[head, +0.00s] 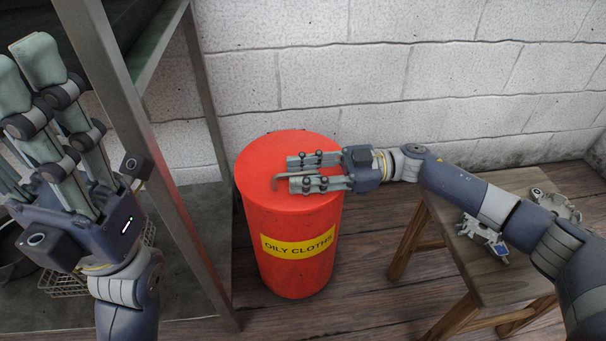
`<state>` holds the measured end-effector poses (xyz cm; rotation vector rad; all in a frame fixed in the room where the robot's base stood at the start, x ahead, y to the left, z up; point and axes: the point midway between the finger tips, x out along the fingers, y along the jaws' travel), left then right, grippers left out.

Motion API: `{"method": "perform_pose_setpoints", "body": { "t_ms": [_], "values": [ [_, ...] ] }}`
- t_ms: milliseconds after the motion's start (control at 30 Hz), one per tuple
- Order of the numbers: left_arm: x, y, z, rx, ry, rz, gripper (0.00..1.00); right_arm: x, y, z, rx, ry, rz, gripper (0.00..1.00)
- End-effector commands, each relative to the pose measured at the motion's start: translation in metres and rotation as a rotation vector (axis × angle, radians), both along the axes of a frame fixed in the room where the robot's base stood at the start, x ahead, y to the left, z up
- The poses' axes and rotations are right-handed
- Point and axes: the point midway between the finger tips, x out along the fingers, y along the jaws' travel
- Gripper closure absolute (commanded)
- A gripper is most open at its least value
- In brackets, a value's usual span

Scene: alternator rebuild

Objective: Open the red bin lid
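The red bin (296,223) stands upright on the floor in the middle of the head view, with a yellow "OILY CLOTHS" label (297,246). Its red lid (266,155) lies flat on top and looks closed. A thin grey bent handle (279,179) shows on the lid. My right gripper (292,170) reaches over the lid from the right, fingers pointing left. Its fingers are close together on either side of the handle and appear shut on it; they hide part of it. My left gripper (28,82) is raised at the left, open and empty, away from the bin.
A grey metal shelf post (160,160) stands between my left gripper and the bin. A wire basket (68,284) sits on the lower shelf. A wooden stool (480,268) with metal parts (485,236) stands at right. A white block wall is close behind the bin.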

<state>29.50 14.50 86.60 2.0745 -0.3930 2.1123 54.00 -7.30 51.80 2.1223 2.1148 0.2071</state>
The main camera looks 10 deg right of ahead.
Motion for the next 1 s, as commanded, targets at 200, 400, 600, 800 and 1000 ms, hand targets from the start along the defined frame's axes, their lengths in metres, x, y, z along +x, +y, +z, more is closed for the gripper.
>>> {"method": "perform_pose_setpoints", "body": {
  "t_ms": [200, 400, 600, 800, 1000],
  "values": [
    [0.0, 0.0, 0.0, 0.0, 0.0, 0.0, 0.6, 0.0, 0.0, 0.0, 0.0, 0.0, 0.0, 0.82],
    [0.0, 0.0, 0.0, 0.0, -0.001, 0.0, 0.6, 0.001, -0.001, 0.0, 0.0, -0.001, -0.001, 1.0],
    [-0.001, 0.0, 0.001, -0.001, -0.002, -0.001, 0.6, 0.001, -0.001, 0.002, 0.001, -0.003, -0.003, 1.0],
    [-0.001, 0.001, 0.005, -0.006, 0.004, -0.002, 0.6, 0.003, -0.001, 0.009, 0.001, 0.014, -0.005, 1.0],
    [0.006, 0.002, -0.008, -0.006, 0.087, -0.004, 0.6, 0.005, -0.002, 0.021, 0.002, 0.057, -0.007, 1.0]
  ]
}}
